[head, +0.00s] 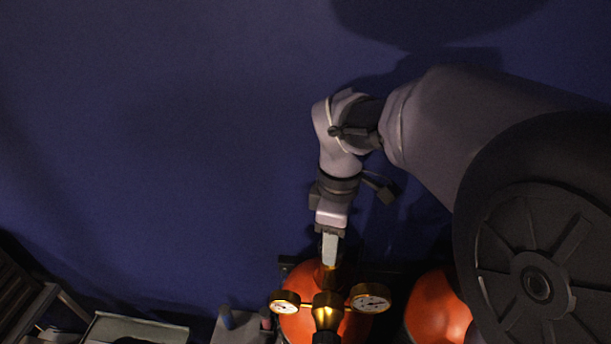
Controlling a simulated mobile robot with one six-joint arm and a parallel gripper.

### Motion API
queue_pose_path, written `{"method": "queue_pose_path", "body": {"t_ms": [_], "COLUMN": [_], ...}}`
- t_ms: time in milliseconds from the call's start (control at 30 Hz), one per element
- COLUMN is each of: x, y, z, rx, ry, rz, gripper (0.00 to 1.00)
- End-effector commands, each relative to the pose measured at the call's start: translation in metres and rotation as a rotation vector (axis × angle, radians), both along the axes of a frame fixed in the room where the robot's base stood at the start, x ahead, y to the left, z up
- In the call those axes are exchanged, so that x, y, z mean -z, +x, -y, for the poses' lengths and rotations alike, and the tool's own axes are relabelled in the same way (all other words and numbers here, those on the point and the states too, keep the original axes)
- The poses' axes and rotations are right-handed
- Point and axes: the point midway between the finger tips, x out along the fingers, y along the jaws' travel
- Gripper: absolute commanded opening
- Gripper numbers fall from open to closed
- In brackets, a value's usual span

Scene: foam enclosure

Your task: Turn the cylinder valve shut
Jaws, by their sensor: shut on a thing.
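A red-orange gas cylinder (298,321) stands at the bottom middle of the head view, seen from above. A brass regulator (326,310) with two round gauges, one on the left (284,302) and one on the right (370,298), is in front of its top. My gripper (329,262) reaches down from my arm to the cylinder's top, behind the regulator, and is shut on the cylinder valve. The valve itself is mostly hidden by the gripper and the regulator, so its turn position cannot be told.
A second red-orange cylinder (437,305) stands to the right, partly covered by my arm. A grey tray (137,328) and a dark slatted rack (27,290) are at the lower left. Small items lie on a grey surface (243,328) left of the cylinder. The blue wall or floor area is clear.

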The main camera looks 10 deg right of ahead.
Motion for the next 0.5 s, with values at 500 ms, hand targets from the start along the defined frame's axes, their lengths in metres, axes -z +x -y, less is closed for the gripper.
{"method": "queue_pose_path", "body": {"t_ms": [500], "x": [0.0005], "y": [0.0002], "z": [-0.0001], "rx": [0.338], "ry": [0.000], "rz": [0.000], "gripper": [0.08]}}
